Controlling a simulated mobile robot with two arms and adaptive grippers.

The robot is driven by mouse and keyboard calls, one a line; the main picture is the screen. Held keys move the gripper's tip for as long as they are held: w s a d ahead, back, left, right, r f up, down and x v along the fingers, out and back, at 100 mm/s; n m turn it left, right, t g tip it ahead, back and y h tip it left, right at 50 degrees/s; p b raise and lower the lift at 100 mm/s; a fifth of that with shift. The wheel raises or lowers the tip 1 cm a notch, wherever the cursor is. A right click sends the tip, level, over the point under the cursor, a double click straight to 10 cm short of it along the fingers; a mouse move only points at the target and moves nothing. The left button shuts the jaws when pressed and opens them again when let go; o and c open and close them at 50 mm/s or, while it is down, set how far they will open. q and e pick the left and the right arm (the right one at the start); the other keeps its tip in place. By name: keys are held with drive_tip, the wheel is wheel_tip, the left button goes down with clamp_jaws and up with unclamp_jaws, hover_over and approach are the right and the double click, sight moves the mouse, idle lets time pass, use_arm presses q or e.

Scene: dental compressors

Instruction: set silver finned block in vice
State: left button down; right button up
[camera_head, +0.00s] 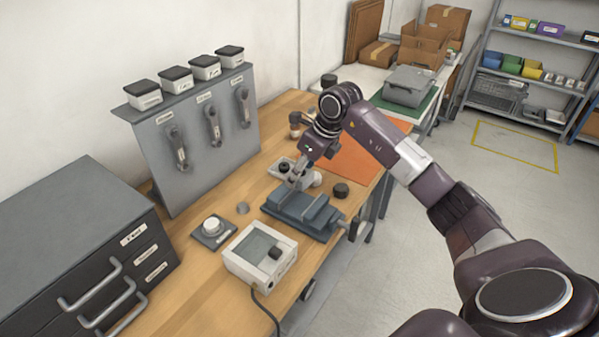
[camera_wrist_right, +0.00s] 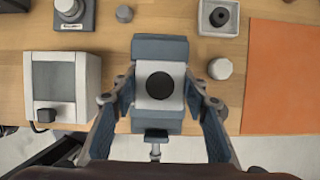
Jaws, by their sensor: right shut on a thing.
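The silver finned block (camera_wrist_right: 143,97) shows in the right wrist view as a pale square with a dark round disc on top. My right gripper (camera_wrist_right: 160,92) is shut on it, one finger on each side. It also shows in the head view (camera_head: 297,182), pointing down over the vice, where its fingers largely hide the block. The blue-grey vice (camera_head: 302,213) stands near the table's front edge; in the wrist view the vice (camera_wrist_right: 160,46) lies directly under the block. I cannot tell whether the block touches the vice. My left gripper is not in view.
A white box with a screen (camera_head: 260,256) stands left of the vice. A dark round knob (camera_head: 340,190) and an orange mat (camera_head: 350,155) are to its right. A white tray with a black part (camera_wrist_right: 218,17) is behind. A grey tool panel (camera_head: 200,130) stands farther back.

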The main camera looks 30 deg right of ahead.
drive_tip(key=b, duration=0.3)
hover_over(296, 202)
drive_tip(key=s, duration=0.1)
drive_tip(key=f, duration=0.5)
drive_tip(key=shift+s+d, duration=0.15)
drive_tip(key=shift+d, duration=0.1)
drive_tip(key=shift+r, duration=0.35)
drive_tip(key=shift+f, duration=0.4)
drive_tip(key=shift+f+b, duration=1.4)
drive_tip(key=shift+f, duration=0.2)
idle(1.4)
drive_tip(key=o, duration=1.4)
drive_tip(key=shift+c, duration=0.2)
